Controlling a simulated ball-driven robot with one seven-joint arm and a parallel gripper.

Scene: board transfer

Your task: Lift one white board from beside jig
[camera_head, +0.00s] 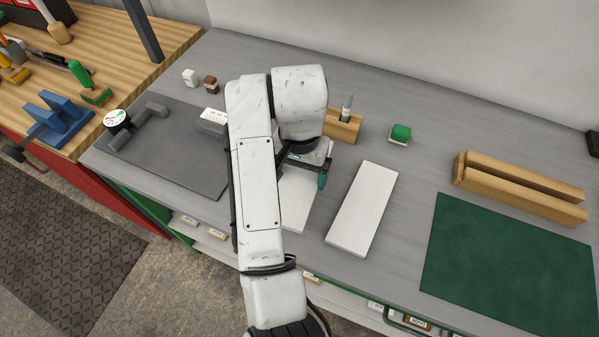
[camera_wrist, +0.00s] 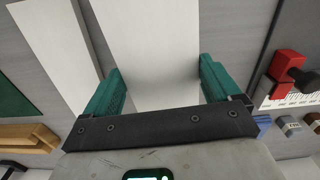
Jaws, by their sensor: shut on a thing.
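Two white boards lie side by side on the grey bench. One white board (camera_head: 297,203) is partly hidden under my arm; in the wrist view this held board (camera_wrist: 150,45) runs between the teal fingers. My gripper (camera_wrist: 160,76) is shut on it, a finger at each long edge; in the head view one teal finger (camera_head: 322,180) shows. I cannot tell whether the held board is clear of the bench. The other white board (camera_head: 362,209) lies flat to its right, apart from my gripper. The slotted wooden jig (camera_head: 520,188) stands further right, empty.
A green mat (camera_head: 510,262) lies in front of the jig. A wooden block (camera_head: 343,126) holding a marker stands behind my gripper, with a green-topped block (camera_head: 399,134) to its right.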

